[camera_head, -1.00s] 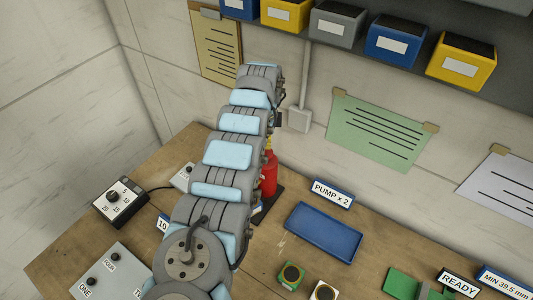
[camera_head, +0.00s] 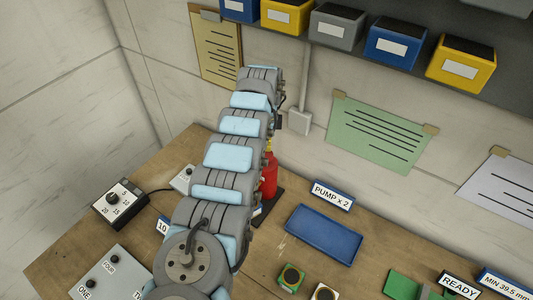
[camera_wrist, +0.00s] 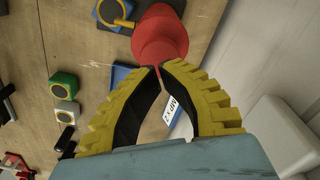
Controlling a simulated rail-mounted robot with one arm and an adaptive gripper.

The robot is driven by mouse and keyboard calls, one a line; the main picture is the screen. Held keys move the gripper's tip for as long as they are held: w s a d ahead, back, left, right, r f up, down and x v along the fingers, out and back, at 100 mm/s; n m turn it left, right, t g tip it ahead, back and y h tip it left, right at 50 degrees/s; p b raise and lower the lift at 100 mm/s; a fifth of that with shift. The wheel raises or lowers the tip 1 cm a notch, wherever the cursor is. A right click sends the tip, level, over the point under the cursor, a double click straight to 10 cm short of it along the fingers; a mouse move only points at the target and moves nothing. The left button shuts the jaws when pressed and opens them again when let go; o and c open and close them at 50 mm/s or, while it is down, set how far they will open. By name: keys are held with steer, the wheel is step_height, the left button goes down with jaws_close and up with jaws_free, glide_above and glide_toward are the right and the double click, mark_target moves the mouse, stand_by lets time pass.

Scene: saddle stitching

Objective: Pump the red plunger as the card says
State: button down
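The red plunger (camera_head: 268,178) stands on a dark base on the wooden bench, partly hidden behind my arm in the head view. In the wrist view the red plunger (camera_wrist: 160,38) is a round red body just beyond my fingertips. My gripper (camera_wrist: 159,67) has yellow ribbed fingers with black inner faces. Their tips meet or nearly meet at the plunger's near edge, with nothing seen between them. I cannot tell whether they touch it. The card (camera_head: 333,194) reads "PUMP x 2" and stands behind a blue tray; the card (camera_wrist: 173,108) shows partly between my fingers.
The empty blue tray (camera_head: 323,233) lies right of the plunger. A dial box (camera_head: 120,204) and a button panel (camera_head: 112,275) sit at left. Green and white blocks (camera_head: 290,278) are in front. A shelf of bins (camera_head: 393,46) hangs on the wall above.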

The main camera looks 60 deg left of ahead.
mark_target(267, 154)
steer(key=shift+f+b, duration=0.45)
steer(key=shift+f, duration=0.25)
steer(key=shift+f+b, duration=1.25)
steer(key=shift+f, duration=0.5)
steer(key=shift+r+p, duration=2.55)
steer(key=shift+r, duration=0.55)
